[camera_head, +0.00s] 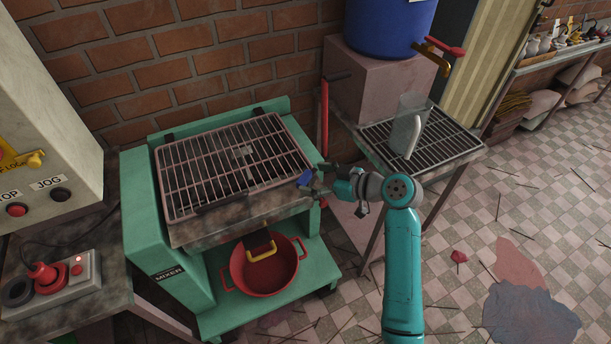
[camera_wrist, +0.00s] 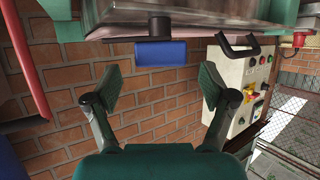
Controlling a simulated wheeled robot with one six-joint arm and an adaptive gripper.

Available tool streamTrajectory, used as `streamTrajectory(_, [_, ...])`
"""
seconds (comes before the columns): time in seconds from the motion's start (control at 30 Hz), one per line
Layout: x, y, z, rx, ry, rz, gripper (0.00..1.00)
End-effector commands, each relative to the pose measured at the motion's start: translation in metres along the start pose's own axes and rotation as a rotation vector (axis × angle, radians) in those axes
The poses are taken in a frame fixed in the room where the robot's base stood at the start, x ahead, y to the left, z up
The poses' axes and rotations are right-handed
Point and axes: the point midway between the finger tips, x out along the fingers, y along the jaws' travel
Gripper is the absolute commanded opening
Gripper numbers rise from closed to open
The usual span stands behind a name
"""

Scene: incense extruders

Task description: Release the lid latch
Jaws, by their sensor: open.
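The mixer (camera_head: 160,235) is a green machine with a wire-grate lid (camera_head: 297,148) lying flat and closed over its trough. A small blue latch tab (camera_head: 304,178) sits at the lid's right front side. In the wrist view the blue tab (camera_wrist: 160,53) hangs from a dark stem under the metal trough edge (camera_wrist: 200,22). My gripper (camera_head: 316,178) is close beside the tab at the mixer's right. In the wrist view my gripper (camera_wrist: 160,86) has its two finger pads spread apart with nothing between them. The tab is ahead of the pads, roughly centred, apparently not touched.
A red basin (camera_head: 235,270) stands below a yellow-handled chute (camera_head: 262,252). A red lever (camera_head: 324,117) rises close behind my gripper. A grated side stand (camera_head: 465,152) with a clear jug (camera_head: 411,115) is at right. A control box (camera_head: 85,270) is at left.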

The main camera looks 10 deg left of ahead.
Motion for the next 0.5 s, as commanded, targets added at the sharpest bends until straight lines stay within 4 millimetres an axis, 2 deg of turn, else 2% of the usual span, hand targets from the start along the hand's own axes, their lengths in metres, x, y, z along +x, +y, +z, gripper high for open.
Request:
streamTrajectory(0.1, [0.017,0.0,0.0,0.0,-0.001,-0.001,0.83])
streamTrajectory(0.2, [0.026,0.0,0.0,0.0,-0.001,0.0,0.83])
streamTrajectory(0.5, [0.035,0.0,0.0,0.0,0.0,0.001,0.83])
